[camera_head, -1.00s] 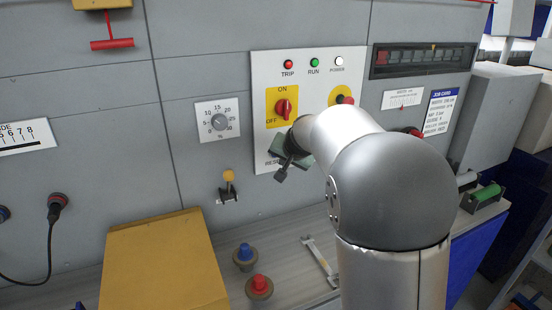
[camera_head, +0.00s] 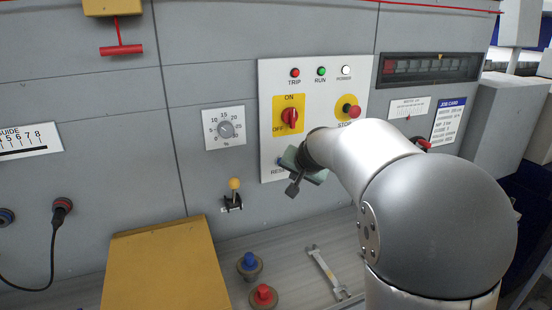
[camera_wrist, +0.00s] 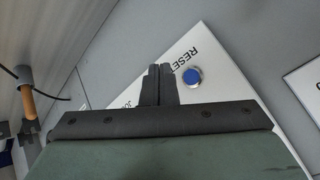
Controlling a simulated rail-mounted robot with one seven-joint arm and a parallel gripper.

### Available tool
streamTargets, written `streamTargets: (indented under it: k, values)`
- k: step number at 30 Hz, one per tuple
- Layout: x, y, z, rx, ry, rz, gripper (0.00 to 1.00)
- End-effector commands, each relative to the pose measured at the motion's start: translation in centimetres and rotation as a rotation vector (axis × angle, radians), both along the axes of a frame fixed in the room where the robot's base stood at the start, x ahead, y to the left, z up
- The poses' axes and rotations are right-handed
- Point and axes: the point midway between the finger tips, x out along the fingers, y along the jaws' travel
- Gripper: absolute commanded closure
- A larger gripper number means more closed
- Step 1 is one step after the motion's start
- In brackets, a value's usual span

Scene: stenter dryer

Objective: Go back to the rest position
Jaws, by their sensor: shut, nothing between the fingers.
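My gripper (camera_head: 294,188) is shut and empty. In the head view it hangs in front of the lower left part of the white control panel (camera_head: 266,100), with my arm reaching in from the right. In the wrist view the closed fingers (camera_wrist: 158,84) point toward the panel, beside the blue RESET button (camera_wrist: 192,77). A small gap seems to lie between fingertips and panel, but I cannot tell how wide. In the head view the RESET button is mostly hidden by the gripper.
The panel carries a red ON/OFF switch (camera_head: 290,117) and a STOP button (camera_head: 351,111). A yellow-knobbed lever (camera_head: 234,186) sticks out left of my gripper. Below stand a yellow box (camera_head: 165,270), blue (camera_head: 249,262) and red (camera_head: 263,295) knobs, and a wrench (camera_head: 326,270) on the ledge.

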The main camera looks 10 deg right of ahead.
Motion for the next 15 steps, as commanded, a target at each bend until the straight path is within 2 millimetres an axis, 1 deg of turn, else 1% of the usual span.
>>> streamTargets:
  k: [2,5,6,8,9,11,12,14,15]
  values:
    - [-1.7,0.2,-0.5,-0.004,0.031,0.022,1.0]
    - [-6.1,0.8,-2.0,-0.023,0.114,0.085,1.0]
    - [-8.6,1.1,-2.9,-0.037,0.159,0.12,1.0]
    - [-12.8,1.6,-4.4,-0.062,0.235,0.178,1.0]
    - [-15.7,1.9,-5.4,-0.083,0.286,0.221,1.0]
    - [-20.0,2.2,-6.8,-0.118,0.361,0.28,1.0]
    - [-22.7,2.3,-7.8,-0.143,0.409,0.316,1.0]
    - [-26.5,2.3,-9.1,-0.182,0.476,0.366,1.0]
    - [-28.8,2.2,-9.9,-0.206,0.516,0.395,1.0]
